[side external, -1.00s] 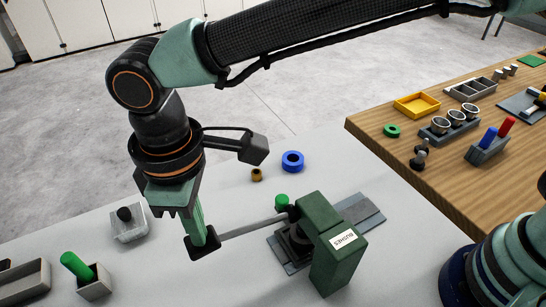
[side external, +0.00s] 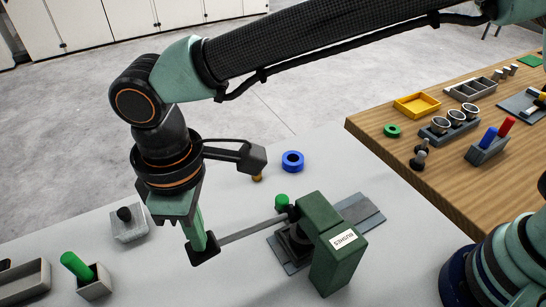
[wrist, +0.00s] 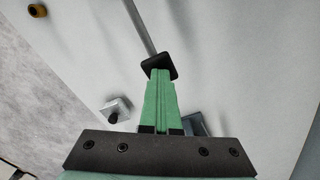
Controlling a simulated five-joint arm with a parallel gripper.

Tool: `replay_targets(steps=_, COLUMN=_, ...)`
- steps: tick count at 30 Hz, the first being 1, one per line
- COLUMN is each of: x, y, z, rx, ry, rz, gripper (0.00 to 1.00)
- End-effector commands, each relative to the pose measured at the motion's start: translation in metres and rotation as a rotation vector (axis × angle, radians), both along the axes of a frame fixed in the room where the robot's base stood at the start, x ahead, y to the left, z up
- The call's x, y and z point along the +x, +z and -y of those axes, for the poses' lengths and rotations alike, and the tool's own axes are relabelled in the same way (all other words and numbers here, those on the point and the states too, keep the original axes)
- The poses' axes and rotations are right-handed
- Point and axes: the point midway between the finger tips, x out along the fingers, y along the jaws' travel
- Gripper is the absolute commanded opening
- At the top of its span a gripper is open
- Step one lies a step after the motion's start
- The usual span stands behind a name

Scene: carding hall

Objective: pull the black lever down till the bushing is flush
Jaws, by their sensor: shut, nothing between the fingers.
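The green press (side external: 335,245), with a white label, stands on the pale table. Its lever is a grey bar (side external: 250,230) running left from the press to a black end block (side external: 204,256), slightly lower at that end. My gripper (side external: 200,246) is shut and empty, its green fingers pointing down with the tips against the top of the black block. In the wrist view, the shut fingertips (wrist: 161,78) meet the black block (wrist: 152,64), with the bar beyond. The bushing under the press is hidden, so I cannot tell whether it is flush.
A blue ring (side external: 293,161) and a small brass piece (side external: 257,178) lie behind the lever. A clear block with a black knob (side external: 128,225) and a tray with a green cylinder (side external: 78,266) are at left. A wooden bench (side external: 400,165) with parts stands right.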

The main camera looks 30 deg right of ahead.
Motion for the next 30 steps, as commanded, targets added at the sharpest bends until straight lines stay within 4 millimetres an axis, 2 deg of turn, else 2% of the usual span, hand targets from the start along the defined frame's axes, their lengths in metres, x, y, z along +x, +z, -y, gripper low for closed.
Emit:
replay_targets(steps=1, x=-0.002, y=-0.0055, z=0.0035, rx=-0.015, ry=-0.001, rz=-0.01, gripper=0.0)
replay_targets(steps=12, x=-0.0019, y=-0.0145, z=0.0025, rx=-0.015, ry=-0.001, rz=-0.01, gripper=0.0)
replay_targets(steps=30, x=-0.0013, y=-0.0147, z=0.0014, rx=-0.01, ry=-0.001, rz=-0.007, gripper=0.0)
